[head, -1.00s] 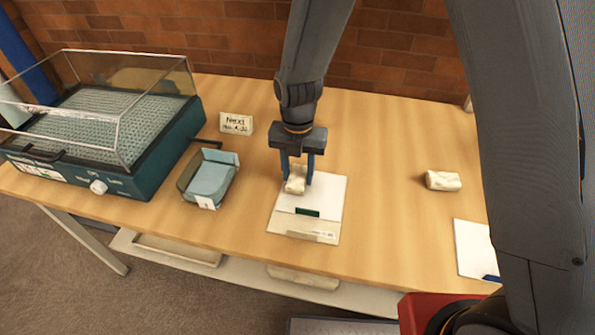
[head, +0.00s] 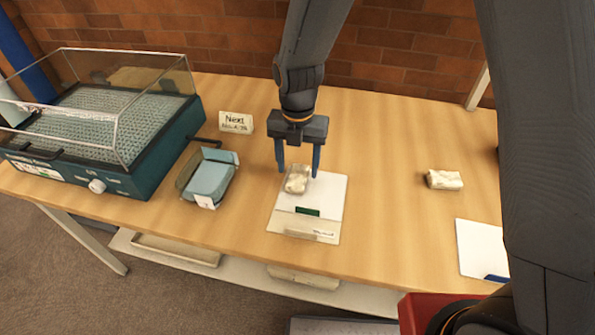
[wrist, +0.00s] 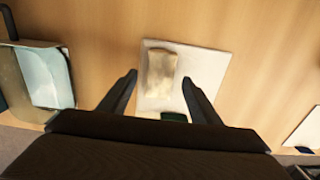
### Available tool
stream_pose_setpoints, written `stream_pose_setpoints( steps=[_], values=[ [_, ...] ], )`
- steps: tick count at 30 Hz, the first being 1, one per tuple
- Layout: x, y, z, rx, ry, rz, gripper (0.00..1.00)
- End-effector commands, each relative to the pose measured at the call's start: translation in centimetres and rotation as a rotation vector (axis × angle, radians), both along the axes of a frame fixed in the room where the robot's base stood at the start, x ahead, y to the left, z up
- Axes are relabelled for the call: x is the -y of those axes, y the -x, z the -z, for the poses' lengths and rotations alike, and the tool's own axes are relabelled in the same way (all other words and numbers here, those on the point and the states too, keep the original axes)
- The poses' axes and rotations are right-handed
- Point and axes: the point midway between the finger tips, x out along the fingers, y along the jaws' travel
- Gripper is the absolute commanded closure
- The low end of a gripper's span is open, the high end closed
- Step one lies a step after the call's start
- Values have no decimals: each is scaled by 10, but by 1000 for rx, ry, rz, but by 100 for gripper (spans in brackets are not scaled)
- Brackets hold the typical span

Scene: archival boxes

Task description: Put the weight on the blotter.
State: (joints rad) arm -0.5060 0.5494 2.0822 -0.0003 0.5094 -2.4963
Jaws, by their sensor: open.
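A cream, cloth-like block (head: 297,180), which looks like the weight, lies on the upper left of a white plate (head: 330,195) with a dark display-like strip. In the wrist view the block (wrist: 161,72) lies on the plate (wrist: 205,65), between and beyond the fingertips. My gripper (head: 299,171) is open and empty just above the block, one finger on each side. A second, similar cream block (head: 444,180) lies on the bare table to the right. A flat white sheet (head: 480,248) with a blue tab lies at the right front; I cannot tell which flat piece is the blotter.
A teal machine with a clear cover (head: 150,160) fills the table's left end. The wooden table (head: 390,215) is clear between plate and second block.

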Motion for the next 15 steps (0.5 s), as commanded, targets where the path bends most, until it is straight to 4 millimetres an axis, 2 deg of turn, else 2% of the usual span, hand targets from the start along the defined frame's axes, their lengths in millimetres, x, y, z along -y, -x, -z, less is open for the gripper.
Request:
stream_pose_setpoints(
  steps=[9, 15],
  values=[
    [-1, -1, -60, 4, -2, 0, 43],
    [0, -1, -85, 2, -1, 0, 43]
  ],
)
